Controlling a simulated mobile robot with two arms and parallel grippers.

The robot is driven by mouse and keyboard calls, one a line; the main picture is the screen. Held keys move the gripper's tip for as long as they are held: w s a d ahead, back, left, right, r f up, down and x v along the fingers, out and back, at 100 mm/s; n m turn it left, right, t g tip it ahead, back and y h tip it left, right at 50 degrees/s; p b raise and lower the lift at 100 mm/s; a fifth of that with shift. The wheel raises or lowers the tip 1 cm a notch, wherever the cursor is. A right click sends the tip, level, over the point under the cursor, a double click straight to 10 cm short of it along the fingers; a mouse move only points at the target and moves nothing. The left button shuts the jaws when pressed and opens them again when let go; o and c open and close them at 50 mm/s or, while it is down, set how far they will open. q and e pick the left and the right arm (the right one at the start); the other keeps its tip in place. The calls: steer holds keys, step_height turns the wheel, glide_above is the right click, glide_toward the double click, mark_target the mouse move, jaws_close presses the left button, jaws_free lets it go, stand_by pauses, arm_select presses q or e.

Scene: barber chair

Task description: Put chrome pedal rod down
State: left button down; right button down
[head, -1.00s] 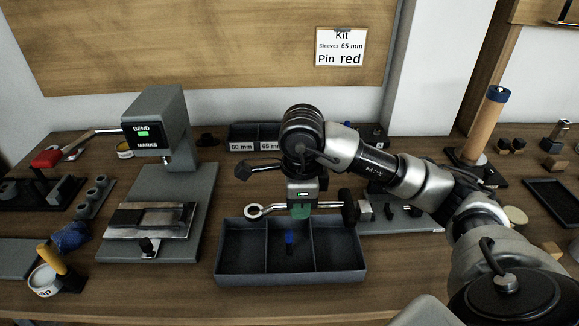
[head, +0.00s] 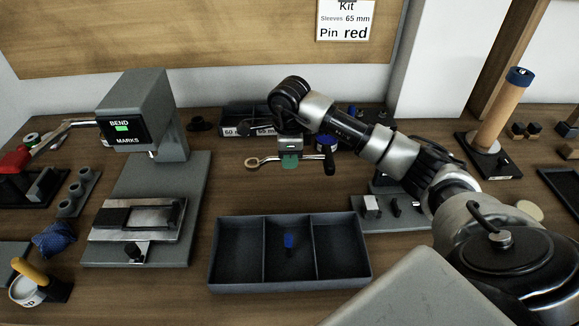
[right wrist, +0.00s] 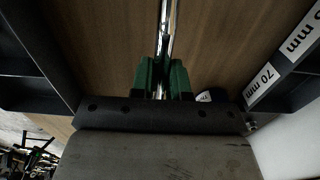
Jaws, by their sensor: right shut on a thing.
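My right gripper (head: 290,163) is shut on the chrome pedal rod (head: 311,157), with green finger pads around its middle. The rod lies roughly level, with a ring end (head: 252,163) at the left and a black pedal end (head: 329,163) at the right. It is behind the three-part tray (head: 290,289) and in front of the labelled sleeve bins. In the right wrist view the rod (right wrist: 170,30) runs up from between the green fingers (right wrist: 161,78). Whether the rod touches the table is unclear. My left gripper is not in view.
The bend press (head: 140,115) is at the left. Labelled sleeve bins (head: 238,130) stand at the back. A grey fixture (head: 385,218) is to the right. Bare table lies between tray and bins.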

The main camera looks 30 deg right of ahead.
mark_target(289, 176)
steer(key=shift+w+f, duration=0.1)
steer(key=shift+w, duration=0.1)
steer(key=shift+d+f, duration=0.1)
steer(key=shift+f, duration=0.2)
step_height(289, 176, down, 3)
steer(key=shift+f, duration=0.1)
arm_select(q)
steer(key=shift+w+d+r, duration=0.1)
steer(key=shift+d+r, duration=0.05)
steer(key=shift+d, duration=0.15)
arm_select(e)
steer(key=shift+f, duration=0.1)
steer(key=shift+f, duration=0.15)
steer(key=c, duration=1.1)
jaws_free()
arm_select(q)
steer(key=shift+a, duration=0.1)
